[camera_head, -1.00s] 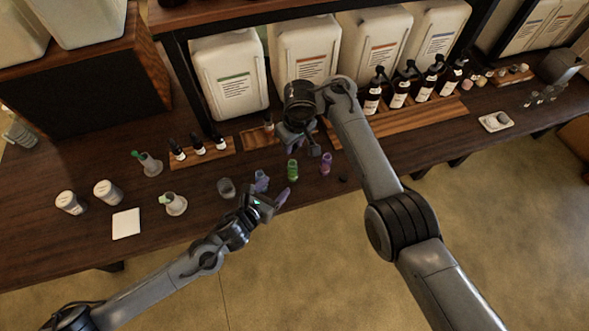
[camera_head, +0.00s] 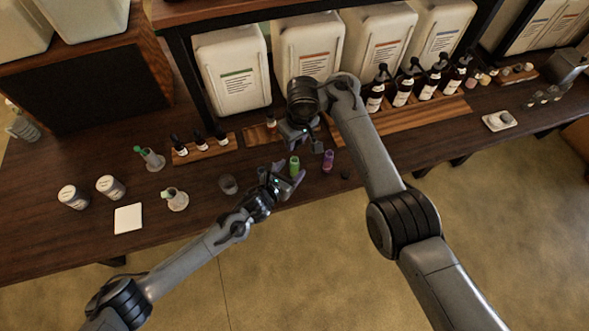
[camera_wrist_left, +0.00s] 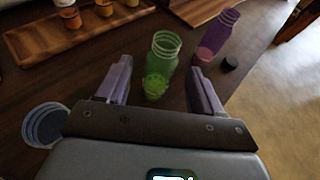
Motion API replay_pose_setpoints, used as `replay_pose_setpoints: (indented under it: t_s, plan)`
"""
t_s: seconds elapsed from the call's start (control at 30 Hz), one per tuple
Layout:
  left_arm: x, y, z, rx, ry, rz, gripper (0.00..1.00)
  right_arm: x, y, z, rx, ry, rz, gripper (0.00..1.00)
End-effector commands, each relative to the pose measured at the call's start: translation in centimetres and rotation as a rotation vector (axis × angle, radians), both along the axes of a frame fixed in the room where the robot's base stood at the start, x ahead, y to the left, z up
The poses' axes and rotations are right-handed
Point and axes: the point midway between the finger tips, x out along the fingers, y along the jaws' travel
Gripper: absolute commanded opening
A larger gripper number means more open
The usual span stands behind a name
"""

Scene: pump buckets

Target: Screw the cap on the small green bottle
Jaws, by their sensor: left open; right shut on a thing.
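The small green bottle (camera_head: 294,167) stands on the dark table. In the left wrist view the green bottle (camera_wrist_left: 160,65) shows a bare threaded neck with no cap on it. My left gripper (camera_head: 284,175) is open, with its fingers on either side of the green bottle in the wrist view; I cannot tell if they touch it. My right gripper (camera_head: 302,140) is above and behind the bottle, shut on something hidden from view. A small black cap (camera_head: 345,174) lies on the table; it also shows in the wrist view (camera_wrist_left: 229,63).
A purple bottle (camera_head: 328,161) stands close to the right of the green one. A grey cup (camera_head: 228,184) is to the left. A wooden rack (camera_head: 205,150) with small dropper bottles lies behind. The table's front edge is close by.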

Motion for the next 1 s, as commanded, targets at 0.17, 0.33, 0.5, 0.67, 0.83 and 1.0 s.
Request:
replay_pose_setpoints:
  t_s: [0.17, 0.33, 0.5, 0.67, 0.83, 1.0]
  plan:
    - [1.5, -0.9, -0.7, 0.0, 0.0, 0.001, 0.67, 0.0, 0.0, 0.0, 0.0, 0.0, 0.0, 0.02]
    - [2.2, -1.3, -1.1, -0.001, 0.0, 0.0, 0.67, 0.0, 0.0, 0.0, 0.0, 0.0, 0.0, 0.02]
    - [2.5, -1.5, -1.2, -0.001, 0.0, 0.0, 0.67, 0.0, 0.0, 0.0, 0.0, 0.0, 0.0, 0.02]
    - [2.5, -1.5, -1.2, -0.001, 0.0, 0.0, 0.67, 0.0, 0.0, 0.0, 0.0, 0.0, 0.0, 0.02]
    - [2.5, -1.5, -1.2, -0.001, 0.0, 0.0, 0.56, 0.0, 0.0, 0.0, 0.0, 0.0, 0.0, 0.02]
    - [2.5, -1.5, -1.2, 0.0, 0.001, 0.0, 0.3, 0.0, 0.0, 0.0, 0.0, 0.0, 0.0, 0.02]
